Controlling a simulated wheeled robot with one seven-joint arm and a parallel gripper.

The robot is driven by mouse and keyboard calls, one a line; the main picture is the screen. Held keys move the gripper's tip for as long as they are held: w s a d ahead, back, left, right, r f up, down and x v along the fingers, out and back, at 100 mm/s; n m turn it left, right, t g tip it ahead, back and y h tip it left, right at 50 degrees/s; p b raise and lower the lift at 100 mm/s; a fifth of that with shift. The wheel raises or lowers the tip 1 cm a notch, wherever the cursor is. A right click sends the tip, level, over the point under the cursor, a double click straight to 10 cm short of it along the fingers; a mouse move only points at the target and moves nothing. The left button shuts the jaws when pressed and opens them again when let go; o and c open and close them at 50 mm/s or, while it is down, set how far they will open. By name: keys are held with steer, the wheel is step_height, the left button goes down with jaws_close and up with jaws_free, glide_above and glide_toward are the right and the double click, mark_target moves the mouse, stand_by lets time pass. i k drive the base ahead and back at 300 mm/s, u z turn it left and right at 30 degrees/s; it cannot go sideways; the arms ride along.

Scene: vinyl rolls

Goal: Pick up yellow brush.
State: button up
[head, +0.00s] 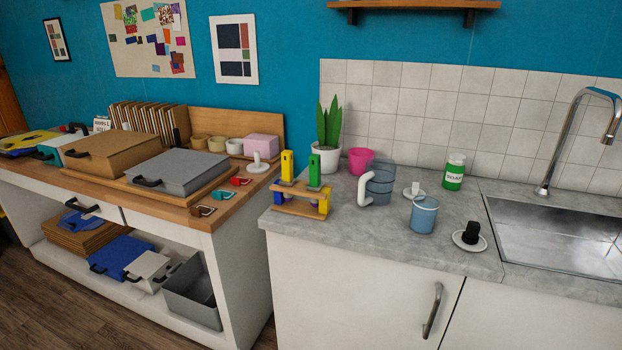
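A small wooden rack (298,208) stands at the left front of the grey counter. An upright yellow piece (287,165) sticks up from its left side and looks like the yellow brush's handle. A similar green piece (314,171) stands beside it on the right. Below the rack's top, a blue part shows on the left and a yellow part on the right. I cannot tell which upper piece each belongs to. Bristles are not clear at this size. My gripper is not in view.
A potted plant (327,137) and a pink pot (360,160) stand behind the rack. A blue clear pitcher (380,184), blue cup (424,215) and green soap bottle (454,173) stand to the right, before the sink (560,236). A wooden bench (190,222) adjoins left.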

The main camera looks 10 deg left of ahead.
mark_target(288, 180)
steer(key=z, duration=2.95)
steer(key=k, duration=1.85)
steer(key=u, duration=2.3)
